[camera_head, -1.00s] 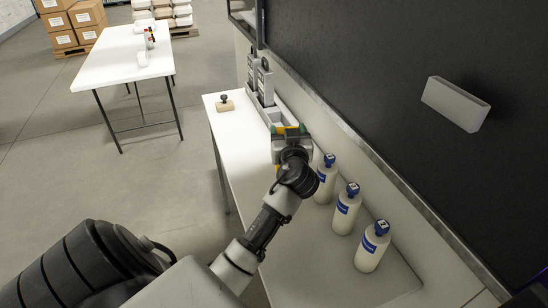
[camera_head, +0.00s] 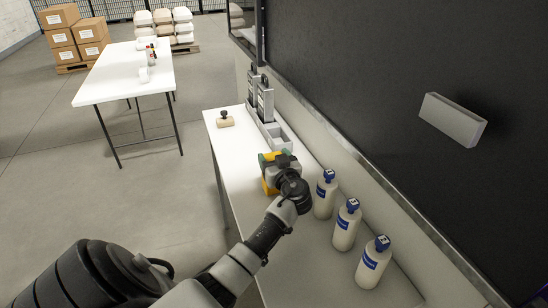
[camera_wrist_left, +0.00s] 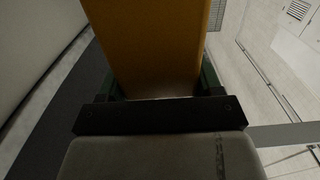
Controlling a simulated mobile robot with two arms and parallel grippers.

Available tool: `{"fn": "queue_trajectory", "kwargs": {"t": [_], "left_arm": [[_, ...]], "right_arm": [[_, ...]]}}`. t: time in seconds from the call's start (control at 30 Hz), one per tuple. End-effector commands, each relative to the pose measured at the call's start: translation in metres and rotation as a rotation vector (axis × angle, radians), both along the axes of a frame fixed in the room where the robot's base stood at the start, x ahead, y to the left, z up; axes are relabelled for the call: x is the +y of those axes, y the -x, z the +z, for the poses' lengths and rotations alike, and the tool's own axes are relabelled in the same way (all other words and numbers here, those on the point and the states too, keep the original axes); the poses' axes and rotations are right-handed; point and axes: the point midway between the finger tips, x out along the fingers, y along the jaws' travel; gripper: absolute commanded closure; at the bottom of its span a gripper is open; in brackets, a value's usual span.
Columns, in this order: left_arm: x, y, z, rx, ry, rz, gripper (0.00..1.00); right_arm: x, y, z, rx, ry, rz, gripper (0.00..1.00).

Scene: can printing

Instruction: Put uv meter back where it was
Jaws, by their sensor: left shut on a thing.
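The uv meter (camera_head: 267,187) is a yellow-orange block with dark parts, mostly hidden behind my left gripper in the head view. My left gripper (camera_head: 274,170) is shut on it, over the white side table, just on the near side of the grey holder (camera_head: 284,137). In the left wrist view the uv meter (camera_wrist_left: 155,45) fills the space between the green-edged fingers. The holder's near compartment looks empty. Two grey handheld devices (camera_head: 265,103) stand upright at its far end. I cannot tell whether the meter touches the table. My right gripper is not in view.
Three white bottles with blue caps (camera_head: 345,225) stand on the white side table (camera_head: 228,150), close to my left gripper's right. A small black-knobbed stamp (camera_head: 225,119) lies at its far left corner. A dark wall panel (camera_head: 400,60) rises on the right.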

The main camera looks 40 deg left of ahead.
Motion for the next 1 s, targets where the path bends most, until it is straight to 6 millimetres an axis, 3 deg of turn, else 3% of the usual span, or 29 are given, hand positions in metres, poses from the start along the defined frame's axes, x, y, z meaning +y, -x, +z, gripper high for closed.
{"fn": "queue_trajectory", "kwargs": {"t": [0.37, 0.4, 0.53, 0.87, 1.0], "left_arm": [[0.000, 0.000, -0.004, -0.003, -0.002, -0.001, 0.86], [0.000, 0.000, -0.003, -0.001, 0.000, -0.001, 0.28], [0.000, 0.000, -0.003, -0.001, 0.000, -0.001, 0.09], [0.000, 0.000, 0.001, -0.001, 0.000, -0.001, 0.09], [-0.016, 0.007, -0.004, -0.004, 0.002, -0.004, 0.09]], "right_arm": [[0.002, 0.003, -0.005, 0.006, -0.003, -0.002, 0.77], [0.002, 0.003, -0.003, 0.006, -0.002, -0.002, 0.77], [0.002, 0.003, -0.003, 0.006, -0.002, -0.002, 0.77], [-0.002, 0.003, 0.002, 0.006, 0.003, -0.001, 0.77], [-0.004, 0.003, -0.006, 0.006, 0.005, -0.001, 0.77]]}}
